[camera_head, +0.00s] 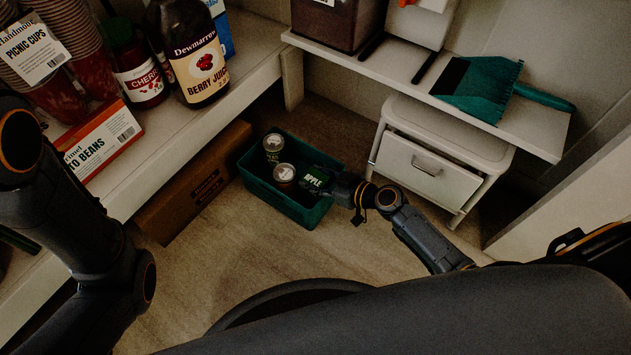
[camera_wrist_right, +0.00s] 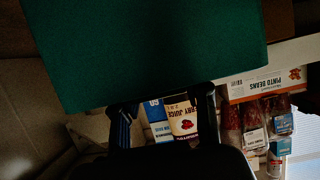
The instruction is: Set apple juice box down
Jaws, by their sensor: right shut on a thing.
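The apple juice box (camera_head: 315,179), dark green with the word APPLE on it, shows small in the head view. My right gripper (camera_head: 335,185) is shut on it. The box is at the right end of a teal crate (camera_head: 283,204) on the floor. I cannot tell whether it touches the crate's bottom or hangs above it. My right fingers also show in the wrist view (camera_wrist_right: 163,105), below a broad plain green surface; I cannot tell whether that is box or crate. My left arm comes in at the left, but its gripper is out of view.
Two cans (camera_head: 273,145) (camera_head: 284,174) stand in the crate, left of the box. A brown carton (camera_head: 195,185) lies left of it, under the shelf (camera_head: 170,130). A white drawer unit (camera_head: 437,160) stands to the right. The floor in front is clear.

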